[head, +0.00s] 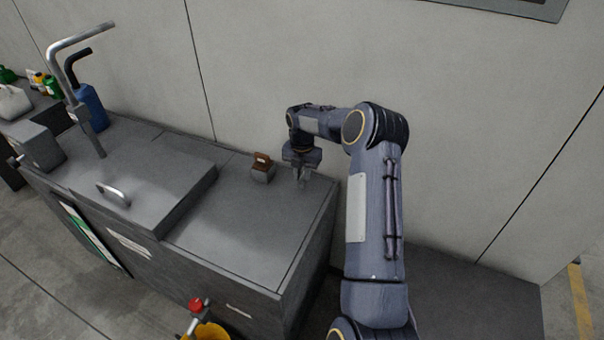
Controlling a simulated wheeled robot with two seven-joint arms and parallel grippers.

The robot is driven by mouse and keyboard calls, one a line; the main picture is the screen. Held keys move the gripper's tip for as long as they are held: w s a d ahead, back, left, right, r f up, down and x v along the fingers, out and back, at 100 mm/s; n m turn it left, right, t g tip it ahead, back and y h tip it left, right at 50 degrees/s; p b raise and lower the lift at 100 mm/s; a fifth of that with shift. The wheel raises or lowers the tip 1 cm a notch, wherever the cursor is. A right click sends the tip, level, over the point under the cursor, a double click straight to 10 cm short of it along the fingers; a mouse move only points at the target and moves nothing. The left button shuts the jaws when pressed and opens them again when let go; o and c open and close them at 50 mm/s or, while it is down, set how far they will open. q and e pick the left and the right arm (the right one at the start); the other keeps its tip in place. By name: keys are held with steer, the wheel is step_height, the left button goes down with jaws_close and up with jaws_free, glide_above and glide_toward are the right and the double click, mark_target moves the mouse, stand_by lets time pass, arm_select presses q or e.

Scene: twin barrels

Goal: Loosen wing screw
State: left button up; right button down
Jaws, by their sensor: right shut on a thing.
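My right gripper (301,178) reaches down to the right end of the grey counter top (225,215), close to its back right corner. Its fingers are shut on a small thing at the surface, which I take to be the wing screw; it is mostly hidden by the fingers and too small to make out. My left gripper is not in view.
A raised lid (165,190) with a metal handle (113,194) covers the counter's left part. A bent pipe (88,125) and a blue bottle (92,106) stand behind it. The wall (260,75) is close behind the gripper. A red knob (195,304) is in front.

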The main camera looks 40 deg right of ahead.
mark_target(302, 176)
steer(key=c, duration=1.6)
jaws_free()
steer(key=shift+s+f, duration=0.1)
steer(key=shift+f, duration=0.15)
steer(key=shift+o, duration=0.2)
steer(key=shift+r, duration=0.15)
steer(key=shift+r, duration=3.85)
